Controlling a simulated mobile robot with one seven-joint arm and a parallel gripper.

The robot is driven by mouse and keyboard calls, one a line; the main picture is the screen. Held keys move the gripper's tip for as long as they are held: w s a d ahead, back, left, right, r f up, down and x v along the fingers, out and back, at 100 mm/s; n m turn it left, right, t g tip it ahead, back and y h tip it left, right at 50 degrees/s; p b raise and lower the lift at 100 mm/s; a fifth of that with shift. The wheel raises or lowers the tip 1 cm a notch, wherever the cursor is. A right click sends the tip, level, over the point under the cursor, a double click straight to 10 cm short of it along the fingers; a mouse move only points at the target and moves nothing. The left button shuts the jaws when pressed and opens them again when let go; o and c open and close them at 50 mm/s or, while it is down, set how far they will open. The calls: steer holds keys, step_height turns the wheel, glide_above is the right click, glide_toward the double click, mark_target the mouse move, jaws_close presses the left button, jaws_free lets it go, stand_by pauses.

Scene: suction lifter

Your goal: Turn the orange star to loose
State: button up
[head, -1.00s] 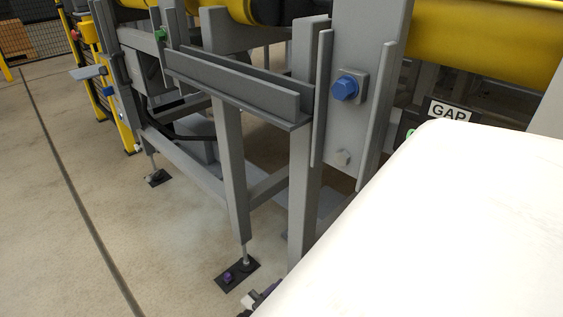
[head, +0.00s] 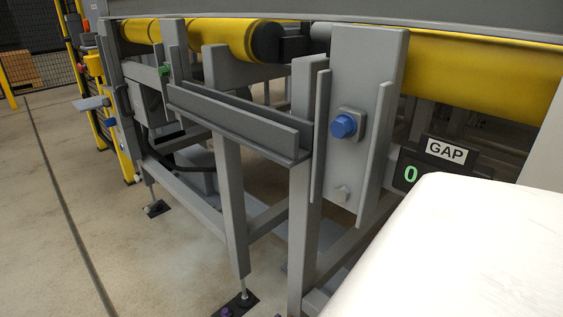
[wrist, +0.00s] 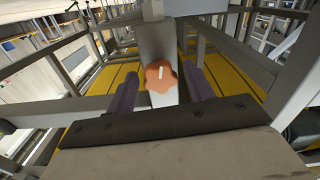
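The orange star (wrist: 161,77) is a lobed knob with a short white mark, seen near the middle of the wrist view. It sits on a grey upright post. My gripper (wrist: 162,88) is open, with one purple finger to the left of the star and one to the right. Gaps show between the star and both fingers. I cannot tell how far the fingertips reach along the star's depth. The star and my gripper are not visible in the head view.
A grey steel frame with yellow rollers (head: 470,75) fills the head view. A blue hex knob (head: 343,126) sits on a grey plate. A GAP display (head: 445,152) shows a green 0. A large white surface (head: 460,250) covers the lower right. Open floor lies left.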

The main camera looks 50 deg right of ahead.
steer(key=shift+o, duration=0.2)
step_height(320, 180, up, 20)
steer(key=p, duration=1.6)
